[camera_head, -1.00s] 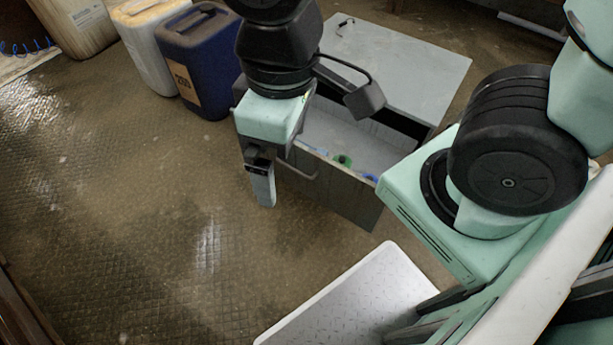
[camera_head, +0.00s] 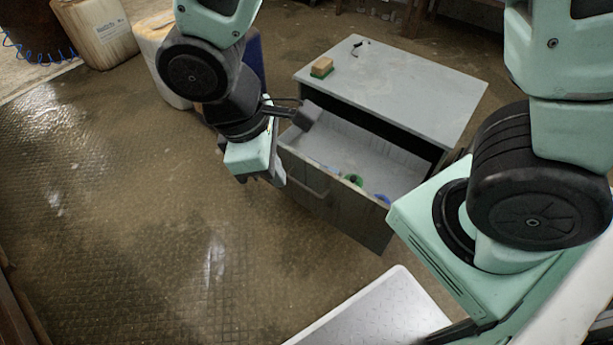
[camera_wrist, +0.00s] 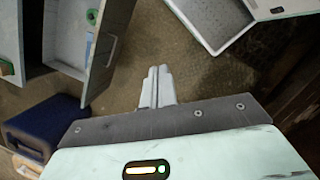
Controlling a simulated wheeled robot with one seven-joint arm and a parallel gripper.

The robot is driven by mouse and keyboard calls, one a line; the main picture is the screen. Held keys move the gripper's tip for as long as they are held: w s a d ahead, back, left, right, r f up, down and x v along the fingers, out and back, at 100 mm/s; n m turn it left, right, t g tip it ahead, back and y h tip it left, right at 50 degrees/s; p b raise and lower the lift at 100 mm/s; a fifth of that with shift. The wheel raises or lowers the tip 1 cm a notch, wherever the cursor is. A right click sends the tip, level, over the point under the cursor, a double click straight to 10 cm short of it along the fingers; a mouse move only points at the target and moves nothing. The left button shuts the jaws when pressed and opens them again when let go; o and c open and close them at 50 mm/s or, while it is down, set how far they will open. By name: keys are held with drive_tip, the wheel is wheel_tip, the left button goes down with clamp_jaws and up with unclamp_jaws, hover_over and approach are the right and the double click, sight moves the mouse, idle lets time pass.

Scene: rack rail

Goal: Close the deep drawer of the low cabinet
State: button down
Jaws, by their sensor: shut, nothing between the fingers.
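The low cabinet (camera_head: 400,100) has a pale grey top. Its deep drawer (camera_head: 330,210) is pulled well out, with a grey front panel and a bar handle (camera_head: 302,174). Several small blue and green items lie inside. In the wrist view the drawer front (camera_wrist: 112,45) and its handle show at the upper left. My gripper (camera_wrist: 157,74) is shut and empty, with floor behind its fingers. In the head view its mint housing (camera_head: 250,158) is beside the left end of the drawer front, and the fingers are mostly hidden. I cannot tell whether it touches the drawer.
A yellow-and-green sponge (camera_head: 322,67) and a small dark item (camera_head: 360,45) lie on the cabinet top. A blue canister (camera_wrist: 45,130) stands behind my arm, near pale canisters (camera_head: 155,50). The wet, textured floor (camera_head: 130,220) in front of the drawer is clear.

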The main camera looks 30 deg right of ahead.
drive_tip(key=w+d+f+n+t+h+b, duration=0.25)
drive_tip(key=w+f+n+h, duration=0.35)
drive_tip(key=f, duration=0.7)
drive_tip(key=w+d+f+n+t+h+b, duration=0.2)
drive_tip(key=w+d+f+n+t, duration=0.15)
drive_tip(key=w+f, duration=0.7)
drive_tip(key=n+b, duration=0.1)
drive_tip(key=b, duration=0.2)
approach(312, 166)
wheel_tip(312, 166, down, 4)
drive_tip(key=shift+g, duration=0.3)
drive_tip(key=w+d, duration=0.1)
drive_tip(key=d, duration=0.1)
drive_tip(key=w+d, duration=0.1)
drive_tip(key=shift+w+d+f, duration=0.1)
drive_tip(key=shift+d, duration=0.3)
drive_tip(key=shift+w+d, duration=0.2)
drive_tip(key=shift+d, duration=0.25)
drive_tip(key=shift+w+d, duration=0.2)
drive_tip(key=shift+d, duration=0.45)
drive_tip(key=w+d+p, duration=0.1)
drive_tip(key=w+d, duration=0.3)
drive_tip(key=d, duration=0.8)
drive_tip(key=w+d+p, duration=0.1)
drive_tip(key=w+d, duration=0.4)
drive_tip(key=d, duration=0.7)
drive_tip(key=shift+d, duration=0.25)
drive_tip(key=shift+p, duration=0.3)
